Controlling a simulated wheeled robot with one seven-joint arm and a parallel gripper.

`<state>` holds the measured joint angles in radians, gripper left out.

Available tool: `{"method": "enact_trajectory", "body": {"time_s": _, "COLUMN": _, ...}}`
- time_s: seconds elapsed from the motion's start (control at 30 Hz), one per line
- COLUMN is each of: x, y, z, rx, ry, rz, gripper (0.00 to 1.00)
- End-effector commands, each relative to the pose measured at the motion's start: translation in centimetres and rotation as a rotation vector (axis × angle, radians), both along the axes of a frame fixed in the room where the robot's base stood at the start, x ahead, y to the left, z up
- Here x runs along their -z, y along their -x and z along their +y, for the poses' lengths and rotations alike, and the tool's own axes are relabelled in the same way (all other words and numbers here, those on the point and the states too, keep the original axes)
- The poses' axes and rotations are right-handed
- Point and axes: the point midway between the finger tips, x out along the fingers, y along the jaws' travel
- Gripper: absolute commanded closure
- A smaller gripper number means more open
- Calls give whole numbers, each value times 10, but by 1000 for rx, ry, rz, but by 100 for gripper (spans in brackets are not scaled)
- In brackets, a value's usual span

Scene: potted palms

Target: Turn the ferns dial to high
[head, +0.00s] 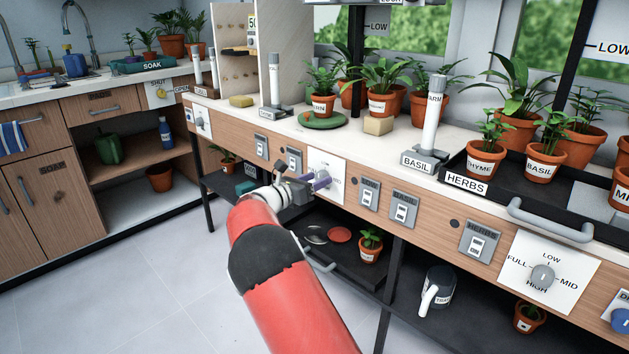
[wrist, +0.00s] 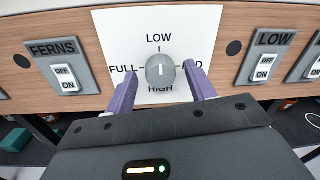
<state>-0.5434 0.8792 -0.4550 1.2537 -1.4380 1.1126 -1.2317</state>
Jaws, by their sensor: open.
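A round grey dial (wrist: 161,71) sits on a white card (wrist: 208,28) on the wooden counter front. LOW is printed above it, FULL at left, HIGH below, and the label at right is partly covered by a finger. The dial's white mark stands upright, toward LOW. A switch plate marked FERNS (wrist: 62,66) is left of the card. My gripper (wrist: 161,78) is open, its two purple fingers on either side of the dial; I cannot tell whether they touch it. In the head view my gripper (head: 318,182) is at the card (head: 334,161) and mostly hides the dial.
A switch plate marked LOW (wrist: 265,64) is right of the card. Another dial (head: 543,277) is farther right, below a tray handle (head: 548,222). Potted plants, a BASIL-labelled post (head: 428,140) and a black HERBS tray (head: 478,187) stand on the counter. A shelf is below.

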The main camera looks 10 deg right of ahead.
Motion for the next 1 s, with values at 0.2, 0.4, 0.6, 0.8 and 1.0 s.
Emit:
{"method": "enact_trajectory", "body": {"time_s": 0.2, "x": 0, "y": 0, "z": 0, "rx": 0, "ry": -1, "rz": -1, "gripper": 53}}
{"method": "enact_trajectory", "body": {"time_s": 0.4, "x": 0, "y": 0, "z": 0, "rx": 0, "ry": -1, "rz": 0, "gripper": 79}}
{"method": "enact_trajectory", "body": {"time_s": 0.6, "x": 0, "y": 0, "z": 0, "rx": 0, "ry": -3, "rz": -3, "gripper": 90}}
{"method": "enact_trajectory", "body": {"time_s": 0.8, "x": 1, "y": 0, "z": 0, "rx": 0, "ry": -27, "rz": -35, "gripper": 90}}
{"method": "enact_trajectory", "body": {"time_s": 1.0, "x": 2, "y": 0, "z": 0, "rx": -1, "ry": -92, "rz": -126, "gripper": 90}}
